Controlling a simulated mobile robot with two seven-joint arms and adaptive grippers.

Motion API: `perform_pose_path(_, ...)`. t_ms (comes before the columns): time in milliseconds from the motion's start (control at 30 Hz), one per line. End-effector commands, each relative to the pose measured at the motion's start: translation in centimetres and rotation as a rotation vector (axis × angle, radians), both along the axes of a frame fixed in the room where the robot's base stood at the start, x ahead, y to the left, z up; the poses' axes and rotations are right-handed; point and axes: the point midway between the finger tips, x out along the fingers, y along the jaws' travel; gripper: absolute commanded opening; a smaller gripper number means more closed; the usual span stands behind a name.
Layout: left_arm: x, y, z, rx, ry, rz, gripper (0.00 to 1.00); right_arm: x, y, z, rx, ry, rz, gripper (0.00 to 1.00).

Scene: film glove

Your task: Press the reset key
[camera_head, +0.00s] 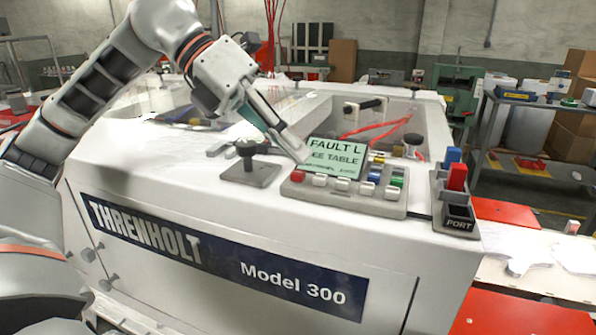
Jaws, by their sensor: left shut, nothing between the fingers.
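The control panel (347,202) sits on the machine's white top, with a green screen (334,157) reading "FAULT L" and "SEE TABLE", partly covered. A red key (298,176) is at the left end of its front row, beside several white keys (342,184). Coloured keys, including green (398,179) and blue (374,177), stand right of the screen. No key label is readable, so I cannot tell which is reset. My left gripper (299,156) is shut and empty, its tips at the screen's left edge, behind the red key; contact is unclear. My right gripper is not in view.
A black-knobbed joystick (250,158) stands left of the panel. A grey box (455,200) with red and blue switches and a "PORT" label stands right. Behind is an open bay with red cables (375,127). Metal shelving (535,145) stands far right.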

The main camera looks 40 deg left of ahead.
Motion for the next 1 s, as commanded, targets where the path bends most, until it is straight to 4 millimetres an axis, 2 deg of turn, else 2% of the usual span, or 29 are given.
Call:
perform_pose_path(200, 0.02, 0.02, -0.77, 0.000, 0.001, 0.000, 0.00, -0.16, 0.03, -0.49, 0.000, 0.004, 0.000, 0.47)
perform_pose_path(1000, 0.01, 0.01, -1.21, 0.000, 0.001, 0.001, 0.00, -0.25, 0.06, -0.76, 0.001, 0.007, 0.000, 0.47)
